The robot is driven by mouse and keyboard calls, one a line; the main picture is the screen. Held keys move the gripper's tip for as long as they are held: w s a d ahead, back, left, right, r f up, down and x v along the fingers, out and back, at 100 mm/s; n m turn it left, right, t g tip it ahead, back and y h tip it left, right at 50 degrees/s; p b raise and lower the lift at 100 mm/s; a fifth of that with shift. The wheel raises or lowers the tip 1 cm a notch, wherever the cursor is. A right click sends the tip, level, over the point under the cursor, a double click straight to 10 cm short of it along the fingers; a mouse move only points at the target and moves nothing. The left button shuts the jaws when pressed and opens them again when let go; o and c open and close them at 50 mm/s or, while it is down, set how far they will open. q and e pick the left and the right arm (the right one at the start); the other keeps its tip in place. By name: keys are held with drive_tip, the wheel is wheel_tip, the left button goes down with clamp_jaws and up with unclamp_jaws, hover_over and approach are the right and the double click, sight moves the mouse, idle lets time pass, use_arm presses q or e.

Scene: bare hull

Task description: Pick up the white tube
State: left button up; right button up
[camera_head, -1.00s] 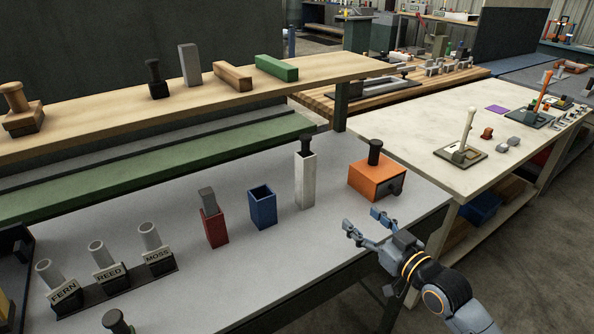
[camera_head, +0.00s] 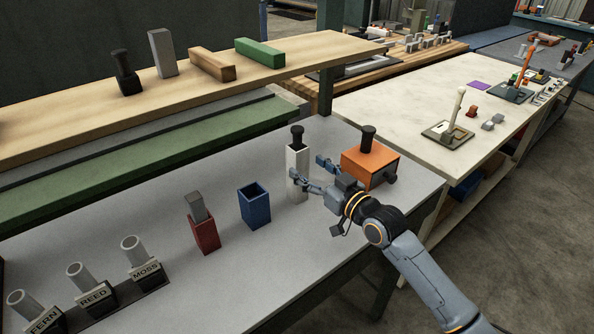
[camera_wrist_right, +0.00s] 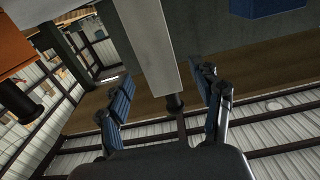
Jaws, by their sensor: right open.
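The white tube (camera_head: 297,185) is a tall square upright with a black knob in its top, standing on the grey bench. It also shows between the fingers in the right wrist view (camera_wrist_right: 150,45), upside down, with the black knob below it. My right gripper (camera_head: 307,168) is open at the upper part of the tube, one finger to each side. In the right wrist view the gripper (camera_wrist_right: 166,82) shows gaps between both fingers and the tube. I cannot tell whether either finger touches it. My left gripper is not in view.
An orange box (camera_head: 358,165) with a black knob stands close right of the tube, behind my right wrist. A blue open holder (camera_head: 255,210) and a red holder (camera_head: 205,235) stand to the left. Labelled round tubes (camera_head: 135,255) stand at front left. A wooden shelf (camera_head: 90,120) runs behind.

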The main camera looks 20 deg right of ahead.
sight(303, 164)
drive_tip(key=shift+w+a, duration=0.15)
drive_tip(key=shift+w, duration=0.2)
drive_tip(key=x, duration=0.3)
drive_tip(key=shift+w+a+f+p, duration=0.1)
drive_tip(key=shift+w+p, duration=0.25)
drive_tip(key=shift+w+a, duration=0.2)
drive_tip(key=shift+w, duration=0.2)
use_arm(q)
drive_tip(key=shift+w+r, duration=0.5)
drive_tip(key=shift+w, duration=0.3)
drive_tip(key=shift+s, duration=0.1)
use_arm(e)
drive_tip(key=shift+s, duration=0.1)
drive_tip(key=c, duration=0.4)
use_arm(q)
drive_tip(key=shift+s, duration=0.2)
use_arm(e)
drive_tip(key=shift+d, duration=0.1)
clamp_jaws()
